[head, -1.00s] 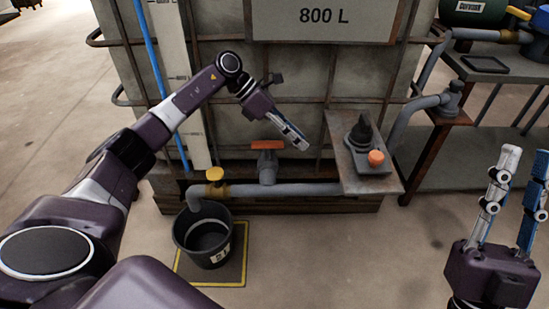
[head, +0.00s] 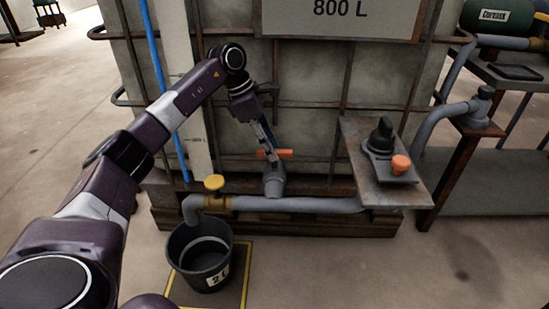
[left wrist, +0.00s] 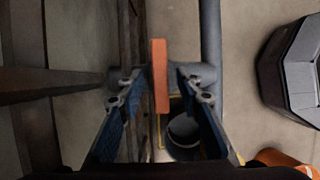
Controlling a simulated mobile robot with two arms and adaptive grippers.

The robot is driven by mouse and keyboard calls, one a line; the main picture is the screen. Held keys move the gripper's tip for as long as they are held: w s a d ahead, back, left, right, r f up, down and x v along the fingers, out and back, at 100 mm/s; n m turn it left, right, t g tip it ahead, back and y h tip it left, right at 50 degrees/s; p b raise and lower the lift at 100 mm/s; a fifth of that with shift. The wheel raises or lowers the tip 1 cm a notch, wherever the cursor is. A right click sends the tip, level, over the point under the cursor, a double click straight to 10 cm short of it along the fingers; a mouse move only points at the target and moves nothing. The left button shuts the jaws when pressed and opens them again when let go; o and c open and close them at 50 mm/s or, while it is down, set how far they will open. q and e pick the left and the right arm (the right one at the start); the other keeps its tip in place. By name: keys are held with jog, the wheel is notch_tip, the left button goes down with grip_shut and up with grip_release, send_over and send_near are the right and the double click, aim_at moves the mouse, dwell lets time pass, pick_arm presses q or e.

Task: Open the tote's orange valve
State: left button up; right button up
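The tote's orange valve handle (head: 284,154) lies roughly level, left to right, on top of a grey valve body (head: 274,182) at the tote's foot. My left gripper (head: 268,150) reaches down to it from above and hides part of the handle. In the left wrist view the orange handle (left wrist: 160,75) runs between the two fingers of my left gripper (left wrist: 160,82). The fingers are open, with a visible gap on each side. I cannot tell whether either touches it. My right gripper is out of view.
A yellow-handled tap (head: 214,183) sits left on the grey pipe (head: 315,204), above a black bucket (head: 204,277) on a yellow-edged mat. A metal plate (head: 352,140) with a black knob and orange button stands close to the right. The tote's cage bars are just behind.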

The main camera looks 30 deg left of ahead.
pick_arm(q)
jog(key=shift+b+x, duration=0.4)
jog(key=shift+x, duration=0.9)
jog(key=shift+c, duration=0.7)
grip_shut()
